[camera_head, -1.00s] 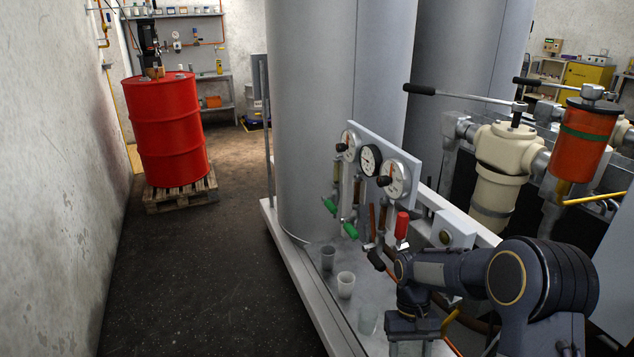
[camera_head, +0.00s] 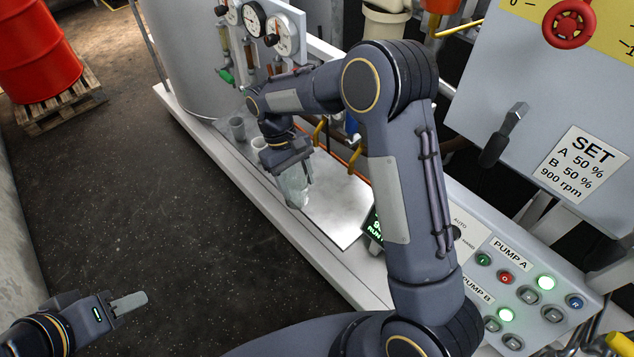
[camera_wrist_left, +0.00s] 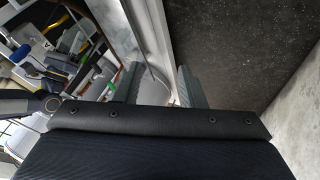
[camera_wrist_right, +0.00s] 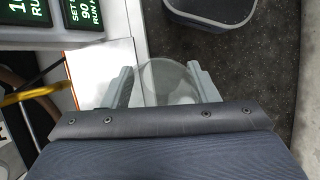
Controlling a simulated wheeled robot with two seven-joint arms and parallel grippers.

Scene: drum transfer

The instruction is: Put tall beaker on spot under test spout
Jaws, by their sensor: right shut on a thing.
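The tall beaker (camera_head: 295,190), clear glass, is between the fingers of my right gripper (camera_head: 291,178), above the pale ledge. It looks roughly upright. In the right wrist view the beaker (camera_wrist_right: 165,84) shows as a round clear shape between both fingers. My left gripper (camera_head: 130,303) is at the lower left over the dark floor, empty, with its fingers apart in the left wrist view (camera_wrist_left: 160,88). A green-handled spout (camera_head: 226,76) shows below the gauges. My right arm hides part of the spout row, and I cannot make out the spot.
Two smaller cups (camera_head: 237,128) (camera_head: 258,145) stand on the ledge left of my right gripper. A bright metal plate (camera_head: 340,205) lies to its right. A pump control panel (camera_head: 520,290) is at lower right. A red drum (camera_head: 38,50) stands on a pallet at upper left.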

